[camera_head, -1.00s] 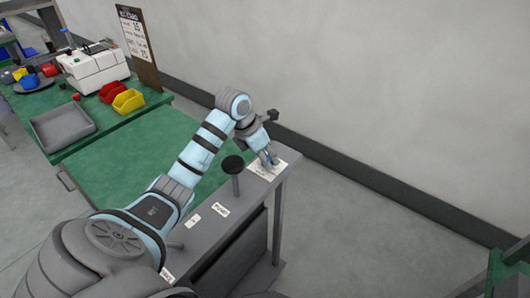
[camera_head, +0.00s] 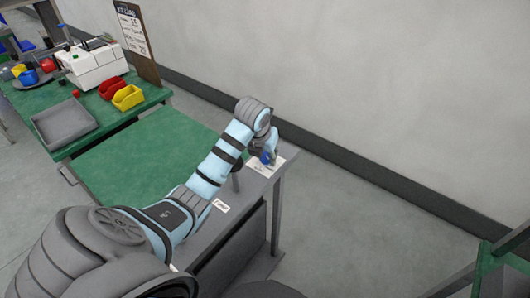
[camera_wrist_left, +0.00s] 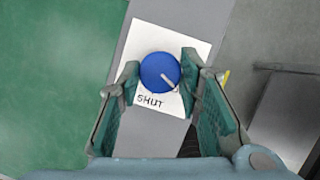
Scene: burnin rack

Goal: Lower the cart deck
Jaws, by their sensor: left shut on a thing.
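A round blue knob (camera_wrist_left: 160,72) with a white pointer line sits on a white label reading SHUT (camera_wrist_left: 150,101) in the left wrist view. The pointer slants towards the lower right. My left gripper (camera_wrist_left: 161,66) is shut on the knob, one finger on each side. In the head view the knob (camera_head: 265,157) is partly hidden by the gripper, at the far end of a grey console (camera_head: 225,235). A flat green surface (camera_head: 150,165), which looks like the cart deck, lies left of the console. My right gripper is not in view.
A dark post (camera_head: 236,183) on the console is mostly hidden by my left arm. A green bench behind holds a grey tray (camera_head: 64,122), a yellow bin (camera_head: 128,97) and a white machine (camera_head: 93,66). A wall (camera_head: 380,80) stands behind; floor right of the console is clear.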

